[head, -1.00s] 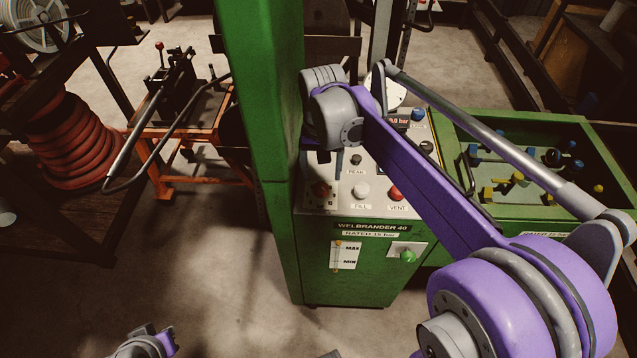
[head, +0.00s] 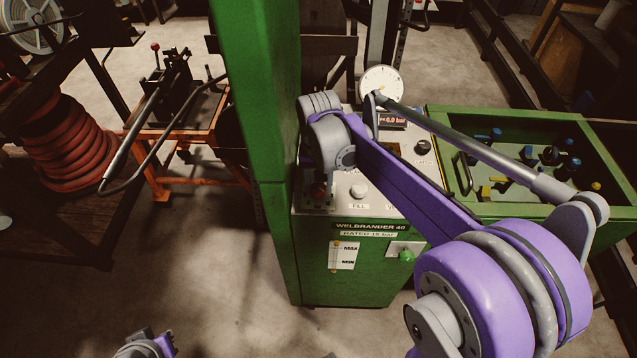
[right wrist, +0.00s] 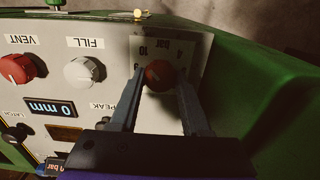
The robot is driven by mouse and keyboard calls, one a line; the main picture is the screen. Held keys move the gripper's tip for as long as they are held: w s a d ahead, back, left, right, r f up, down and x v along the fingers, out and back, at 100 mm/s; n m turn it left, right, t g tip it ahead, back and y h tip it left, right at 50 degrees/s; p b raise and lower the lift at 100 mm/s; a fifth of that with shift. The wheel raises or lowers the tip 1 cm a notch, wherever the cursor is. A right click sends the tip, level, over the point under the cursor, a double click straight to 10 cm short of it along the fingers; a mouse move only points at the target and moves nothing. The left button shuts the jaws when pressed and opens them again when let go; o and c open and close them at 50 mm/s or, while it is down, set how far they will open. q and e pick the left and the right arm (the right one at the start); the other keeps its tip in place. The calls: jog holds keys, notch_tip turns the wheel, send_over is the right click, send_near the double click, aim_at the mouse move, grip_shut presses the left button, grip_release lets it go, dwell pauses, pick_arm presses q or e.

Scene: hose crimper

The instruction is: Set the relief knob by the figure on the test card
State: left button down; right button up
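The relief knob (right wrist: 158,76) is a round reddish-brown knob on the pale panel, beside a scale with "bar" and "10" upside down in the right wrist view. My right gripper (right wrist: 160,82) has its two fingers apart, one on each side of this knob; whether they touch it is unclear. In the head view my own wrist hides most of the fingers, over the panel's left part. The display (head: 393,119) seems to read 6.0 bar. I cannot make out a test card for certain. A grey and purple part of my left arm shows at the bottom edge; its fingers cannot be made out.
The white FILL knob (right wrist: 84,72) and red VENT knob (right wrist: 16,69) sit beside the relief knob on the panel. A green post (head: 255,150) rises close to its left. A dial gauge (head: 381,82) stands behind. A green tray (head: 470,211) with fittings is at the right.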

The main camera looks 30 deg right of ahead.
grip_shut()
jog(key=n, duration=0.4)
jog(key=shift+n, duration=2.3)
jog(key=o, duration=0.9)
grip_release()
